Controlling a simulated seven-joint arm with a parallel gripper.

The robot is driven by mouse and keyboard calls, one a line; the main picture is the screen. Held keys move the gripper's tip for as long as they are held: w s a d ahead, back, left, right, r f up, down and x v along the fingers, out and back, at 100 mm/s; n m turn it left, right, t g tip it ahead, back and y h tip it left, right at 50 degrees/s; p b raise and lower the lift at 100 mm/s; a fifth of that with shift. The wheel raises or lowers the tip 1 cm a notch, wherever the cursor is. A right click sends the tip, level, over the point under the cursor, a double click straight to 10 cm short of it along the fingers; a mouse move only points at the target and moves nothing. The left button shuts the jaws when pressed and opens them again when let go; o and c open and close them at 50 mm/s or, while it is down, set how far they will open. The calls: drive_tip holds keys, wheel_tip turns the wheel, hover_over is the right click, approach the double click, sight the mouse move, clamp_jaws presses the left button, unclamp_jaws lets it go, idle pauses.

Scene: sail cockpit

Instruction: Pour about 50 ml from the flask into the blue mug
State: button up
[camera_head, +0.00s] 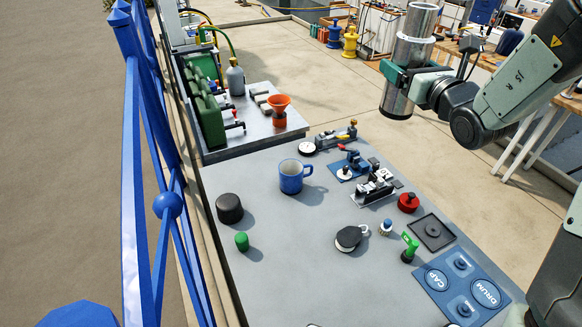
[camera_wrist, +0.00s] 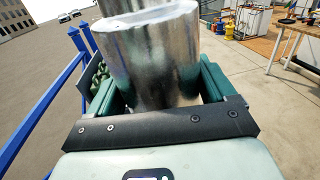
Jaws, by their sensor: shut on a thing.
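The blue mug (camera_head: 291,177) stands upright on the grey table, its handle toward the right. The flask (camera_head: 415,38) is a shiny metal cylinder held high above the table, to the right of and above the mug in the head view. My gripper (camera_head: 402,78) is shut around the flask's body. In the wrist view the flask (camera_wrist: 150,55) sits between the two green fingers of my gripper (camera_wrist: 158,90). The flask looks near upright, slightly tilted in the head view. Its mouth and contents are not visible, nor is the inside of the mug clear.
A black round lid (camera_head: 229,208) and a green cap (camera_head: 242,241) lie left of the mug. Deck fittings (camera_head: 374,187) and a blue panel (camera_head: 462,288) occupy the right. An orange funnel (camera_head: 279,108) stands behind. A blue railing (camera_head: 150,130) runs along the left.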

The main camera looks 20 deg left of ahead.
drive_tip(key=w+a+f+n+g+y, duration=0.2)
drive_tip(key=a+f, duration=0.7)
drive_tip(key=f, duration=0.5)
drive_tip(key=w+a+f+n+g+y, duration=0.2)
drive_tip(key=w+a+f+g, duration=0.1)
drive_tip(key=a+f, duration=0.7)
wheel_tip(320, 180, down, 5)
drive_tip(key=shift+w+r+y, duration=0.1)
drive_tip(key=shift+w+y, duration=0.2)
drive_tip(key=shift+w, duration=0.15)
drive_tip(key=shift+d+r+n, duration=0.1)
drive_tip(key=shift+n, duration=0.4)
